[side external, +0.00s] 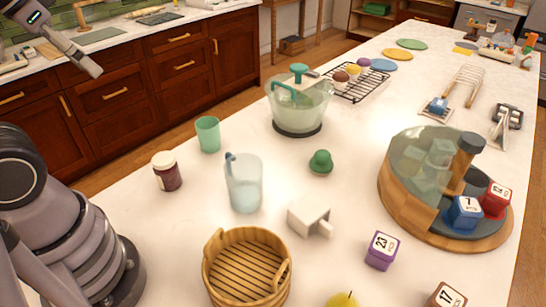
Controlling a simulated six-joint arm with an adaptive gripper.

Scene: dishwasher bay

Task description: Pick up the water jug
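The water jug (245,185) is a pale blue, see-through vessel standing upright on the white counter, left of centre, with a darker blue handle at its upper left.
Near the jug stand a green cup (208,134), a dark jar (167,171), a wooden basket (235,293), a white block (309,216) and a green knob-shaped object (321,162). A lidded bowl (300,105) stands behind. A round wooden tray (400,205) is at right.

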